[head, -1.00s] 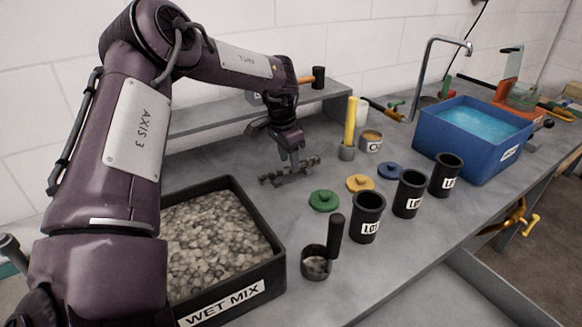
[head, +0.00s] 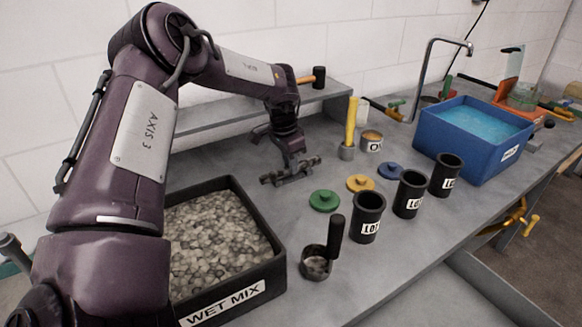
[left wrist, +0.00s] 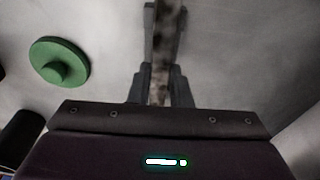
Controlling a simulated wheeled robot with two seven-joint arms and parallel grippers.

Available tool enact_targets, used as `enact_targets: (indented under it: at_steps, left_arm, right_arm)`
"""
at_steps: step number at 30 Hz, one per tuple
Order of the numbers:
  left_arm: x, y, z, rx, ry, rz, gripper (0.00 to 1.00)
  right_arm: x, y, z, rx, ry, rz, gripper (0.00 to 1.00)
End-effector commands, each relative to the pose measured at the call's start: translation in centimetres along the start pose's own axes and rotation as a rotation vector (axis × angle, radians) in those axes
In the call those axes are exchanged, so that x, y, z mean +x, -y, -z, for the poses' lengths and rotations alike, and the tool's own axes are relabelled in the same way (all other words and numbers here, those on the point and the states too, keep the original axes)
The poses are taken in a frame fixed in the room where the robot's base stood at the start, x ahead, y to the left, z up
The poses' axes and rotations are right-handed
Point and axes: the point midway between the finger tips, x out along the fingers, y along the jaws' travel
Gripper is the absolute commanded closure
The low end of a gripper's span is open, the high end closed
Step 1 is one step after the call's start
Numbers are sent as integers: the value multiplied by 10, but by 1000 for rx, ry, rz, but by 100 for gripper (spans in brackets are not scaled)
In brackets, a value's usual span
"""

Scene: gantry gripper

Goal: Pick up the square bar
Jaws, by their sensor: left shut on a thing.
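The square bar (head: 309,163) is a dark grey, mottled piece low over the bench, behind the green lid in the head view. My left gripper (head: 291,165) points down over its middle, with the bar's ends sticking out on both sides. In the left wrist view the bar (left wrist: 162,40) runs between the two dark fingers of my left gripper (left wrist: 162,65), which are shut on it. I cannot tell whether the bar touches the bench. My right gripper is not in view.
A black tray of wet stones (head: 277,262) stands in front. Green (head: 324,200), yellow (head: 360,183) and blue (head: 389,170) lids and black cups (head: 367,217) stand to the right. A grey shelf (head: 230,116) runs behind. A blue water tub (head: 460,148) is at far right.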

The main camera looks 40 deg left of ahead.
Motion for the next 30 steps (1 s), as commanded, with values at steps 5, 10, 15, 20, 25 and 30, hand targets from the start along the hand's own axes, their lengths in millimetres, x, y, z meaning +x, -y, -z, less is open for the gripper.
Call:
enact_targets:
  at_steps: [5, 10, 15, 20, 25, 30]
  left_arm:
    - [-6, 0, 2, 2, -2, 1, 100]
    - [-26, 0, 5, 2, -4, 2, 100]
    - [-67, 1, 12, 1, -6, 6, 100]
    - [-120, 0, 20, 0, -7, 6, 100]
    - [-184, 0, 29, -1, -5, 0, 100]
    - [-229, 0, 35, -2, -2, 0, 100]
  right_arm:
    - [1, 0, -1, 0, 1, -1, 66]
    - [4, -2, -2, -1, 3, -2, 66]
    - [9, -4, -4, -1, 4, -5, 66]
    - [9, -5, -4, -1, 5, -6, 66]
    - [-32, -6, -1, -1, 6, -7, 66]
    - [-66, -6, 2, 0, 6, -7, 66]
